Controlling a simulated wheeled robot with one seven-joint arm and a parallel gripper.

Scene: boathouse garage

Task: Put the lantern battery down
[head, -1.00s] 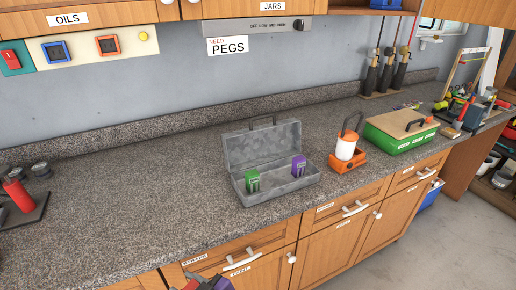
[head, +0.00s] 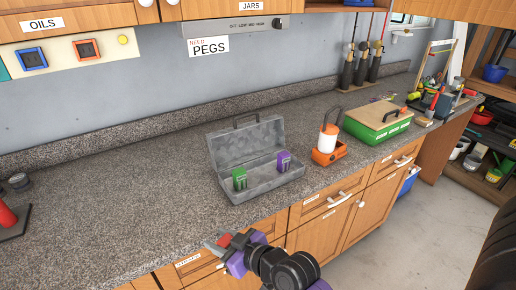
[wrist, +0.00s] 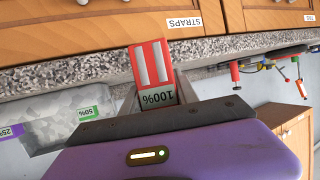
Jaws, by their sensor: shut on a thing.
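My gripper (head: 225,244) is shut on a red battery (head: 223,240), just in front of the counter's front edge. In the wrist view the red battery (wrist: 150,65) has pale stripes and a "100%" label, and sits between the fingers. An open grey metal case (head: 270,180) stands on the counter, lid up, with a green battery (head: 239,179) and a purple battery (head: 284,162) in it. In the wrist view their labels read 50% and 25%. An orange lantern (head: 327,150) with a white globe stands right of the case.
The speckled counter (head: 120,185) is clear left of the case. A green box with a wooden lid (head: 378,125) stands beyond the lantern. A red object on a dark plate (head: 8,217) is at the far left. Drawers with white handles lie below the edge.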

